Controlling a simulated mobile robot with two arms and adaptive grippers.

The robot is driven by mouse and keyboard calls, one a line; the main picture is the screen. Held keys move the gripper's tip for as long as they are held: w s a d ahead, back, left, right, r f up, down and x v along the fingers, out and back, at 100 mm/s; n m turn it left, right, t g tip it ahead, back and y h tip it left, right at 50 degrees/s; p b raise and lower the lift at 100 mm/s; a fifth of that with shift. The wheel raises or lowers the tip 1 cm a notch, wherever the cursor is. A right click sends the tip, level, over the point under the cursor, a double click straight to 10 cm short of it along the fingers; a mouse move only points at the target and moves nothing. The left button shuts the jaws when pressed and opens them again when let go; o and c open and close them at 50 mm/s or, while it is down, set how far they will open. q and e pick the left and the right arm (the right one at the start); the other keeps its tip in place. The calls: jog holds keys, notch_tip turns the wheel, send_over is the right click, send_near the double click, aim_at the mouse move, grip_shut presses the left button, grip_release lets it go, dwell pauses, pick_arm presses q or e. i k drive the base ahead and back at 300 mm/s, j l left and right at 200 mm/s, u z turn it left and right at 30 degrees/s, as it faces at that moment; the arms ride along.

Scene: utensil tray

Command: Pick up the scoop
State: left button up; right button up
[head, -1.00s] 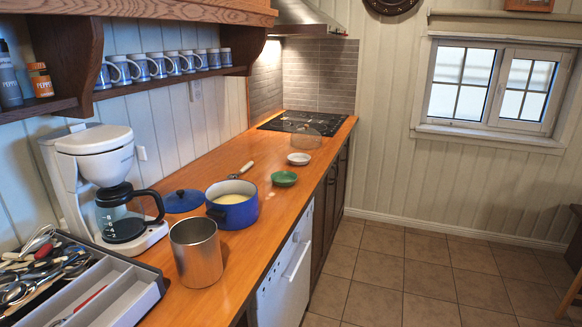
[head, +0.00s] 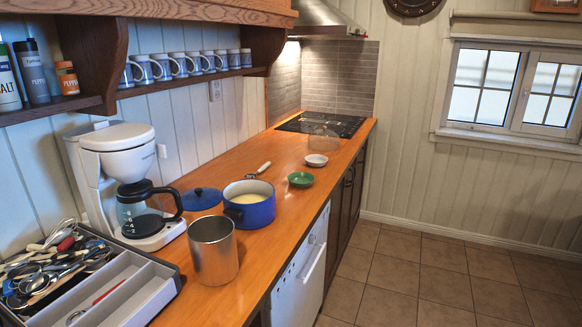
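A small utensil with a pale handle and a metal end (head: 258,170) lies on the wooden counter behind the blue pot. It looks like the scoop, but it is too small to be sure. A grey utensil tray (head: 160,286) is at the lower left. Many utensils (head: 50,265) are heaped in its left compartment, and a red-handled one (head: 108,292) lies in another compartment. Neither of my grippers is in view.
A blue pot (head: 250,212) with pale contents, its blue lid (head: 201,198), a metal canister (head: 213,262) and a coffee maker (head: 120,150) stand on the counter (head: 280,240). A green bowl (head: 301,179) and white dish (head: 316,160) are farther back. Floor at right is clear.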

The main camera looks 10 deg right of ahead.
aim_at(249, 176)
jog(key=i+l, duration=0.15)
jog(key=l, duration=0.2)
jog(key=i+l+u, duration=0.1)
jog(key=l, duration=0.25)
jog(key=i+l, duration=0.25)
jog(key=l, duration=0.15)
jog(key=i+l, duration=0.15)
jog(key=l, duration=0.2)
jog(key=i+l+u, duration=0.1)
jog(key=l, duration=0.25)
